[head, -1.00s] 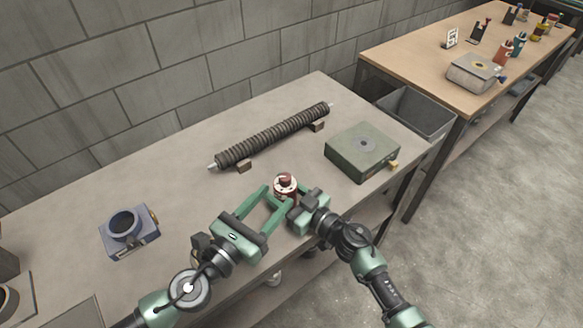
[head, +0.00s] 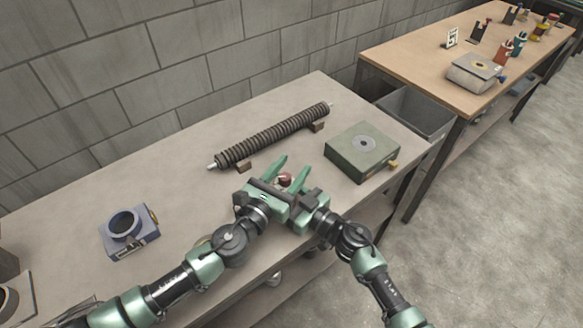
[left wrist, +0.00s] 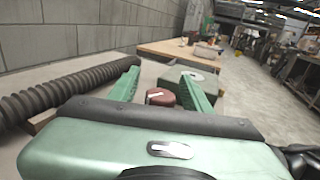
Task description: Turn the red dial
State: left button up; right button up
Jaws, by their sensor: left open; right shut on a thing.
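The red dial (head: 285,179) is a dark-red round knob with a pale mark on top, over the workbench. My left gripper (head: 294,164) is open, with one finger on each side of the dial. In the left wrist view the dial (left wrist: 161,98) sits between the open fingers, and I cannot tell whether they touch it. My right gripper (head: 305,212) is shut on the dial's body from the front right. Its fingers and most of that body are hidden behind my left gripper.
A dark ribbed tube (head: 272,137) lies on blocks behind the grippers. A green box (head: 362,150) stands to the right and a blue ring-topped block (head: 128,232) to the left. A grey bin (head: 414,112) sits past the bench's right end. The bare wall is behind.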

pick_arm(q)
grip_shut()
